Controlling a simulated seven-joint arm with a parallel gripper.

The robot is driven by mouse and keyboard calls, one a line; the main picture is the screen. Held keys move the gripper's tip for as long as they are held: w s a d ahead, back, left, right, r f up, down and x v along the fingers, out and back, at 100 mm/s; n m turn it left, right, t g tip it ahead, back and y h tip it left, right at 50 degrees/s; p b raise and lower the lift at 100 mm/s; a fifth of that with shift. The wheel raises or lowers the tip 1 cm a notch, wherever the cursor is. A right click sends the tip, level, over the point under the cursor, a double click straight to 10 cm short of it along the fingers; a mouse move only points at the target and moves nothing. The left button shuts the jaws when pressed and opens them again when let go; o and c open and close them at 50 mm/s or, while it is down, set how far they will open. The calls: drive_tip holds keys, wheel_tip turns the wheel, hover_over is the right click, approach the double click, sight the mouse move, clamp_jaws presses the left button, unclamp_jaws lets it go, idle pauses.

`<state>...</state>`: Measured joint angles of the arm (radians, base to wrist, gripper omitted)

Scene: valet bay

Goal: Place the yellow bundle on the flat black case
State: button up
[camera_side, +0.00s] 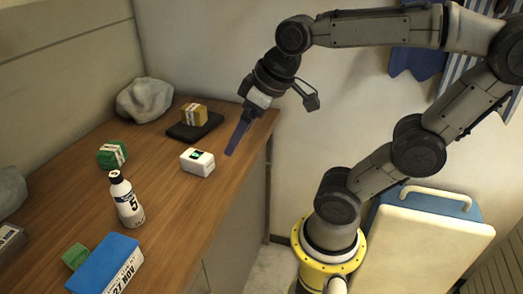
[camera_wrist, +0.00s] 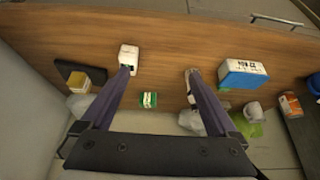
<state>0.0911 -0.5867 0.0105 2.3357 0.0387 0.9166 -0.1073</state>
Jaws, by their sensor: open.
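The yellow bundle (camera_side: 194,114), with a white band, sits on the flat black case (camera_side: 208,127) near the back of the wooden counter in the side view. In the wrist view the yellow bundle (camera_wrist: 79,83) and the black case (camera_wrist: 66,68) lie at the left, outside my left finger. My gripper (camera_side: 235,138) is open and empty, above the counter's right edge, to the right of the case and apart from it. In the wrist view my gripper (camera_wrist: 158,74) has its fingers wide apart with bare wood between them.
A white box (camera_side: 197,162) stands in front of the case. A green bundle (camera_side: 112,153), a white bottle (camera_side: 126,203), a blue box (camera_side: 107,264) and a grey cloth (camera_side: 146,99) are also on the counter.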

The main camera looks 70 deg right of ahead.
drive_tip(key=s+f, duration=0.2)
drive_tip(key=s, duration=0.1)
drive_tip(key=s+a+f, duration=0.1)
drive_tip(key=shift+s+a, duration=0.1)
drive_tip(key=shift+s, duration=0.25)
